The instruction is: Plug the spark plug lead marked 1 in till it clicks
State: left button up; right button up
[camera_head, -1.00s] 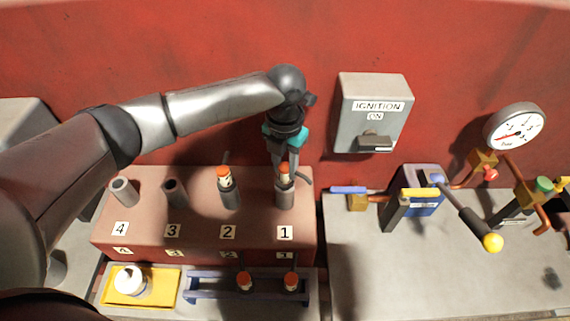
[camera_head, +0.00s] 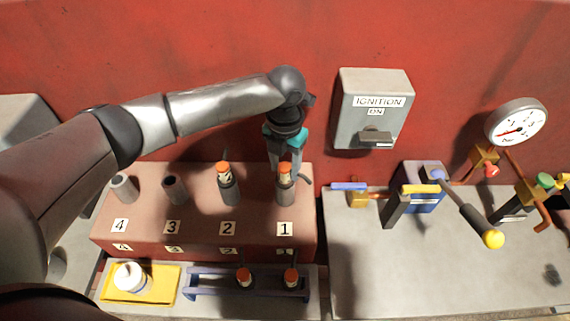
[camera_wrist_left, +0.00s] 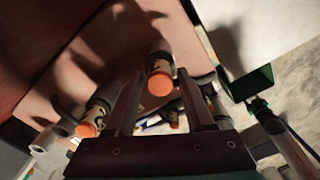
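The lead marked 1 (camera_head: 285,176), with an orange end and a pale label band, stands in the tube over label 1 (camera_head: 285,229). My left gripper (camera_head: 285,164) points down over it, one finger on either side. In the left wrist view the orange-ended lead (camera_wrist_left: 160,77) shows between the two fingers (camera_wrist_left: 161,92), with a narrow gap on each side, so the gripper looks open. How deep the lead sits is hidden. My right gripper is in neither view.
Lead 2 (camera_head: 225,175) stands in the tube to the left. A blue rack (camera_head: 215,294) with two orange-ended pieces and a yellow tray (camera_head: 167,285) lie in front. The ignition box (camera_head: 371,109) hangs right of the gripper.

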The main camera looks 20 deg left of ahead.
pick_arm(q)
jog(key=shift+o, duration=1)
jog(key=shift+r, duration=0.1)
notch_tip(320, 180, up, 15)
jog(key=shift+b, duration=0.4)
